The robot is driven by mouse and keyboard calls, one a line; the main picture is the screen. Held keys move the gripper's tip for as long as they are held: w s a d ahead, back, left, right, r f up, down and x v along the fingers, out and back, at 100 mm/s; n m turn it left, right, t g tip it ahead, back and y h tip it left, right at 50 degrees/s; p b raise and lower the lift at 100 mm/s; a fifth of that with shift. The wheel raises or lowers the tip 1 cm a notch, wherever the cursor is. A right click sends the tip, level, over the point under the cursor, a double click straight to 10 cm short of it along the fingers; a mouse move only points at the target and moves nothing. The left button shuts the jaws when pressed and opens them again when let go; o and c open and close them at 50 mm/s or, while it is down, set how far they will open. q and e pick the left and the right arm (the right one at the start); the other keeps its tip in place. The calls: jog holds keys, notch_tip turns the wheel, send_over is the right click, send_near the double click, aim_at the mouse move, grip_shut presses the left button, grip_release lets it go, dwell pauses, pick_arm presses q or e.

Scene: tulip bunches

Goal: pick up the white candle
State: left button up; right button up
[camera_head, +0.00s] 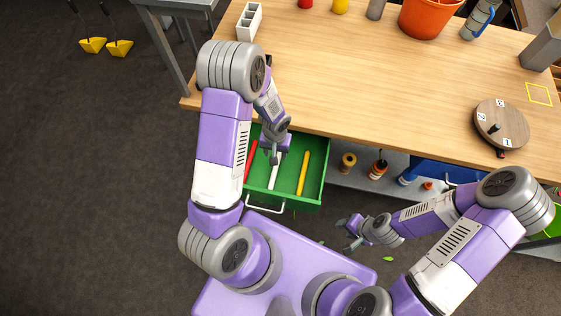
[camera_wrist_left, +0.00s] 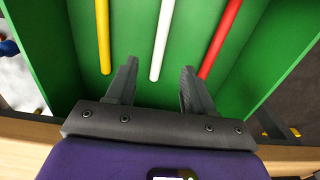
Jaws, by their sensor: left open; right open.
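The white candle (camera_head: 275,172) lies in the open green drawer (camera_head: 314,180), between a red candle (camera_head: 251,160) and a yellow candle (camera_head: 303,174). In the left wrist view the white candle (camera_wrist_left: 162,40) runs down toward the gap between the fingers of my left gripper (camera_wrist_left: 155,88). My left gripper (camera_head: 274,158) is open and over the drawer, pointing down at the white candle, and partly hides it in the head view. I cannot tell how far above it the fingers are. My right gripper (camera_head: 350,232) is open and empty, beside the drawer's front right.
The wooden table (camera_head: 370,80) stands behind the drawer. A round numbered disc (camera_head: 501,125), an orange bucket (camera_head: 430,18) and a white block with holes (camera_head: 249,21) are on it. Jars (camera_head: 347,163) stand on a shelf to the drawer's right. The drawer walls surround the candles closely.

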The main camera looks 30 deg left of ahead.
pick_arm(q)
jog(key=b, duration=0.4)
send_over(275, 167)
jog(key=f, duration=0.5)
jog(key=shift+w+d+f, duration=0.15)
jog(key=shift+d+f, duration=0.05)
jog(key=shift+d, duration=0.1)
jog(key=f+b, duration=0.1)
jog(key=f, duration=0.2)
jog(key=f+b, duration=0.2)
jog(key=f, duration=0.2)
jog(key=shift+s+a+f, duration=0.2)
jog(key=shift+c, duration=0.5)
grip_shut()
